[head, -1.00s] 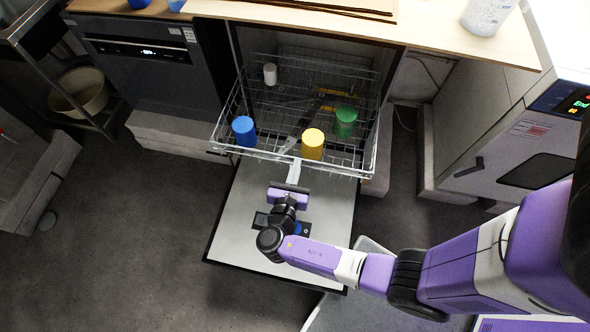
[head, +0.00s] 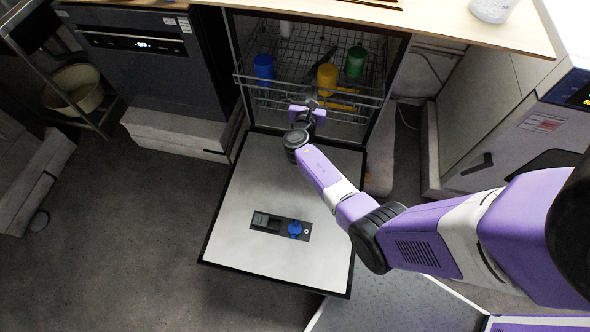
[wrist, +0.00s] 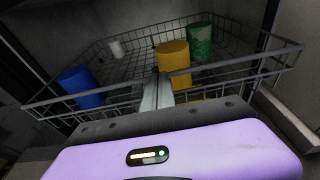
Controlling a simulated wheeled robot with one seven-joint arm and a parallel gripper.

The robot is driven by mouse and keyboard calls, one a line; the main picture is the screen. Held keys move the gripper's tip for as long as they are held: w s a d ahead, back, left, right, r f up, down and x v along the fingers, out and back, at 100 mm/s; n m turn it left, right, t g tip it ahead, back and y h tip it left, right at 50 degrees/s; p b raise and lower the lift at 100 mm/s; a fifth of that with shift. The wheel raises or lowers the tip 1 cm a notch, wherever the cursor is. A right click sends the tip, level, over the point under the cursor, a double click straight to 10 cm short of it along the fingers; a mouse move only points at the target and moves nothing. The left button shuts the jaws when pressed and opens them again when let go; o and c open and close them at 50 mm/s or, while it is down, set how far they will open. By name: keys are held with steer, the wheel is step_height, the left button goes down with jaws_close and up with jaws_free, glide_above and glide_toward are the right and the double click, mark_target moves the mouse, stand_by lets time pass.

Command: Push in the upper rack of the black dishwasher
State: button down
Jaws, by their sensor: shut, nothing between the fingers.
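The upper rack (head: 352,94) is a grey wire basket in the black dishwasher (head: 232,60), with its front rail close to the door opening. It holds a blue cup (head: 264,67), a yellow cup (head: 327,77), a green cup (head: 356,62) and a white cup (head: 286,28). My gripper (head: 307,103) is shut and empty, at the middle of the rack's front. In the wrist view the fingers (wrist: 157,92) overlap the front rail (wrist: 240,61). I cannot tell whether they touch it. The dishwasher door (head: 250,190) lies open below my arm.
A wooden countertop (head: 480,33) runs above the dishwasher. A dark appliance with a lit display (head: 142,45) stands left, and a white machine (head: 520,140) stands right. A beige bucket (head: 76,88) is far left. The floor (head: 130,230) left of the door is clear.

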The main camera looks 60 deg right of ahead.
mark_target(320, 67)
steer(key=b+x, duration=0.2)
steer(key=x, duration=0.2)
steer(key=r+b+x, duration=0.1)
steer(key=b+x, duration=0.1)
steer(key=x, duration=0.2)
steer(key=r+b+x, duration=0.1)
steer(key=b+x, duration=0.1)
steer(key=x, duration=0.2)
steer(key=shift+w+d, duration=0.2)
steer(key=shift+d, duration=0.35)
steer(key=shift+w+d, duration=0.25)
steer(key=shift+d, duration=0.3)
steer(key=shift+d+r+b, duration=0.1)
steer(key=shift+r+b, duration=0.1)
steer(key=shift+b, duration=0.1)
steer(key=shift+d+r, duration=0.1)
steer(key=shift+r, duration=0.05)
steer(key=shift+s+a+r+p, duration=0.1)
steer(key=shift+s+a+p, duration=0.05)
steer(key=shift+a+p, duration=0.35)
steer(key=p+v, duration=0.4)
steer(key=v, duration=0.9)
steer(key=shift+a, duration=0.25)
